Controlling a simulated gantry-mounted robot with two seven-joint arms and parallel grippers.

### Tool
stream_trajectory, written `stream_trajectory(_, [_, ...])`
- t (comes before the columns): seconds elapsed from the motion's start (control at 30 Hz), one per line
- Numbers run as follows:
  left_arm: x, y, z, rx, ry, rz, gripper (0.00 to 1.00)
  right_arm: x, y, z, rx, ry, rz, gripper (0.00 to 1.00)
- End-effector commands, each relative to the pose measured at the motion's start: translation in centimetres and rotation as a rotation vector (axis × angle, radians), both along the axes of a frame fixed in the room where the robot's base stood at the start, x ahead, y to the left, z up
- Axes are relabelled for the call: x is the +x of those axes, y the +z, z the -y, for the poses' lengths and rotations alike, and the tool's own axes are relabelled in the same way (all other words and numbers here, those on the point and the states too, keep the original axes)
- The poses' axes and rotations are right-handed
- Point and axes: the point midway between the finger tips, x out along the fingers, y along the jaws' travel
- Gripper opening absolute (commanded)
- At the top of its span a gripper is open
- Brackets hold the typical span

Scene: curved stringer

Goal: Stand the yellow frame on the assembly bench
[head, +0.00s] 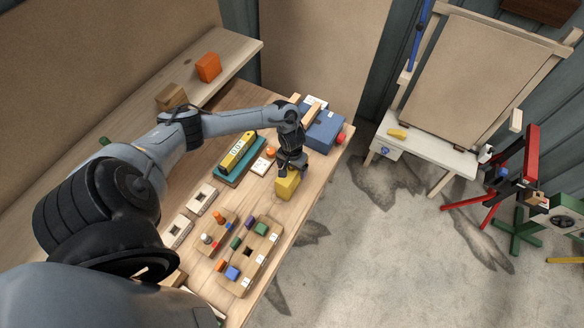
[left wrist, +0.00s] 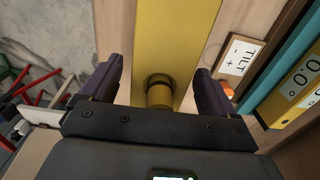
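The yellow frame (head: 287,184) is at the wooden bench's right edge, below my left gripper (head: 291,168). In the left wrist view its flat yellow face (left wrist: 175,30) fills the middle, and a short yellow knob (left wrist: 159,95) stands out from it. My left gripper (left wrist: 160,80) is open, with a dark finger on each side of the knob and clear gaps to it. Whether the fingers touch the frame's edges cannot be told. In the head view my gripper hides part of the frame. My right gripper is not in view.
On the wooden bench, a yellow digital level (head: 238,151) lies on a teal base left of the gripper. A blue box (head: 323,130) and a red ball (head: 341,138) are behind it. A block board (head: 248,255) stands nearer. A white bench (head: 425,151) is across the open floor.

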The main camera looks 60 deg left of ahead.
Motion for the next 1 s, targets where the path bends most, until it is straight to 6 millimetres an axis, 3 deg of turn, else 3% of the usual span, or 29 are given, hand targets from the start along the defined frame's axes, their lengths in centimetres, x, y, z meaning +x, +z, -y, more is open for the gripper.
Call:
stream_trajectory(0.37, [0.1,1.3,0.0,0.0,-0.001,0.001,0.89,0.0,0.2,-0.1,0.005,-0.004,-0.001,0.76])
stream_trajectory(0.8, [0.1,9.3,-0.1,0.004,-0.003,0.005,0.89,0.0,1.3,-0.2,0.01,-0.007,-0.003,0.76])
stream_trajectory(1.0, [0.1,11.6,-0.1,0.002,-0.002,0.003,0.89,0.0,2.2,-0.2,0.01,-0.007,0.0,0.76])
